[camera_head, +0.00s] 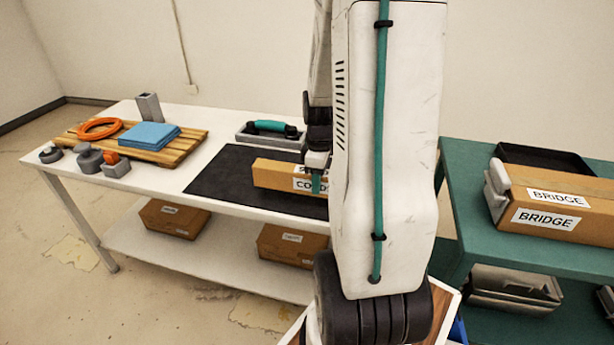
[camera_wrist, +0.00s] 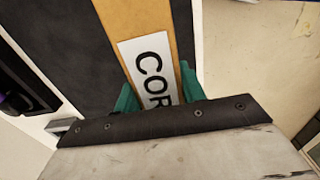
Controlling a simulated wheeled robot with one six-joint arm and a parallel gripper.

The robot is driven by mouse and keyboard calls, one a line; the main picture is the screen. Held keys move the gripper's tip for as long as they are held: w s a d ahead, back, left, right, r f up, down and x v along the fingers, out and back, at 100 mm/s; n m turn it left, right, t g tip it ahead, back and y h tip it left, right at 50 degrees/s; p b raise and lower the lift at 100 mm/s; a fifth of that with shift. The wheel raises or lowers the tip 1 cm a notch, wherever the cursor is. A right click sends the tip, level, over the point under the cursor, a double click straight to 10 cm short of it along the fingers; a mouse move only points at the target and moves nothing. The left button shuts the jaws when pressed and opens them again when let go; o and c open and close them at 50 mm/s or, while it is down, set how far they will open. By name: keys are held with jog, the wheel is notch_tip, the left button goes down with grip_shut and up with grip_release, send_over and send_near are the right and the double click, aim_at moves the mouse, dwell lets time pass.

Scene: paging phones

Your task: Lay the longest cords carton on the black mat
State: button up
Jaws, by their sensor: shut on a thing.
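A long brown carton (camera_head: 274,173) with a white label reading "CO…" is at the black mat (camera_head: 222,178) on the white table. Its right part is hidden behind my arm. My gripper (camera_head: 316,180) is shut on this cords carton, its teal fingers on either side of it. In the wrist view the carton (camera_wrist: 136,18) runs away between the fingers of my gripper (camera_wrist: 158,92), with "COR" readable on its label. The black mat (camera_wrist: 68,50) shows beside it. I cannot tell whether the carton touches the mat or hangs just above it.
A wooden slatted board (camera_head: 188,140) with an orange ring and blue cloths is at the table's left. A grey tray (camera_head: 262,139) with a teal-handled tool stands behind the mat. Two cartons lie on the lower shelf. A BRIDGE carton (camera_head: 590,208) is on the green bench (camera_head: 468,200).

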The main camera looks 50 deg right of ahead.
jog(key=w+d, duration=0.1)
jog(key=w, duration=0.1)
jog(key=w+d, duration=0.1)
jog(key=w, duration=0.1)
jog(key=w+d, duration=0.1)
jog(key=w, duration=0.1)
jog(key=shift+w+d+f, duration=0.2)
jog(key=shift+d+f, duration=0.1)
jog(key=shift+d, duration=0.1)
jog(key=shift+w+f, duration=0.1)
jog(key=shift+f, duration=1.7)
jog(key=o, duration=1.3)
jog(key=shift+f, duration=0.15)
